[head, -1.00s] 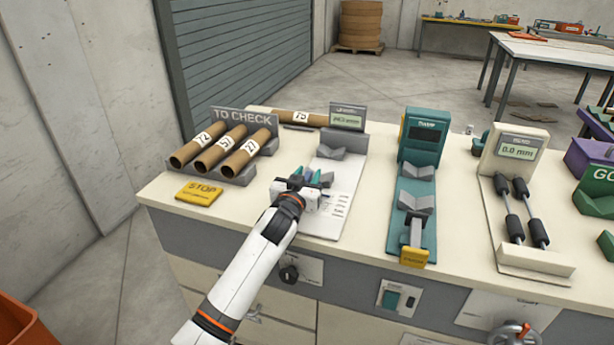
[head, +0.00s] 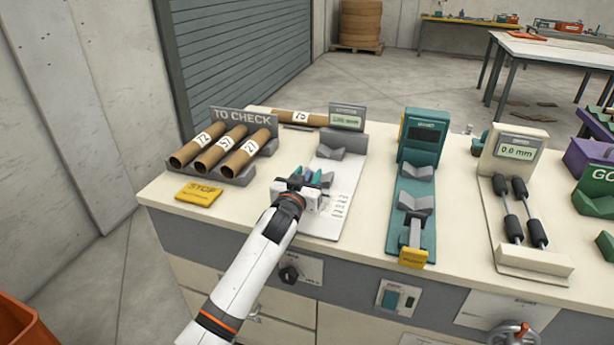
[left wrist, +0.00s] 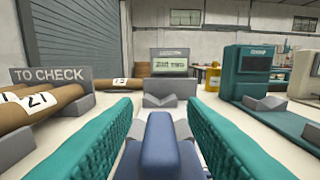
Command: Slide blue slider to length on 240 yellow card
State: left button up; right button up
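The blue slider (left wrist: 158,140) stands upright in the left wrist view, between the two teal fingers of my left gripper (left wrist: 160,102). The fingers are apart, with a gap on each side of the slider. In the head view my left gripper (head: 306,184) is low over the near part of the length gauge's pale plate (head: 322,223) and hides most of the slider. The gauge's display (head: 347,117) is lit, but its number is too small to read surely. A yellow card (head: 199,193) at the left reads STOP; no 240 is legible on it. My right gripper is out of view.
Several cardboard tubes lie around the TO CHECK rack (head: 243,170) on the left and behind it. The gauge's grey V-block (head: 331,151) stands beyond my gripper. A teal gauge (head: 423,140) and a cream gauge (head: 515,150) stand to the right.

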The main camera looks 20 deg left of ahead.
pick_arm(q)
jog(key=s, duration=1.2)
jog(key=shift+a, duration=0.2)
